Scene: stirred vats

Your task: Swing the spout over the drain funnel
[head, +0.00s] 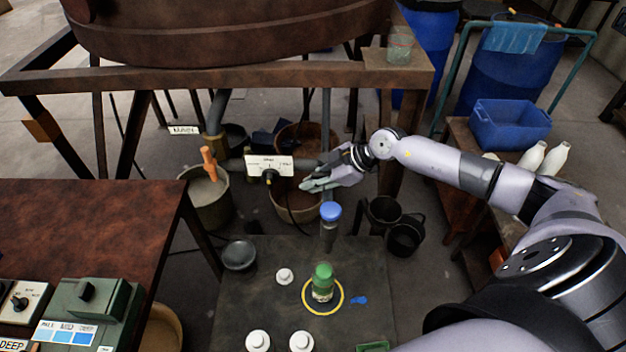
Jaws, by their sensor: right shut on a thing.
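A grey pipe (234,164), apparently the spout, runs to the right from the fitting under the vat, beside the orange handle (208,163). A white plate with a black knob (269,177) hides part of it. My right gripper (314,184) is shut at the pipe's right end, seemingly on the spout; its fingers hide the grip. Brown round vessels (290,204) lie below and behind the gripper. I cannot tell surely which vessel is the drain funnel. My left gripper is out of view.
The dark table (240,305) in front holds a green-capped bottle (322,283), a blue-capped tube (330,225) and white-capped containers. A grey bowl (239,255) is at its left corner. Black buckets (403,237) stand right. The rusty frame (240,80) crosses above.

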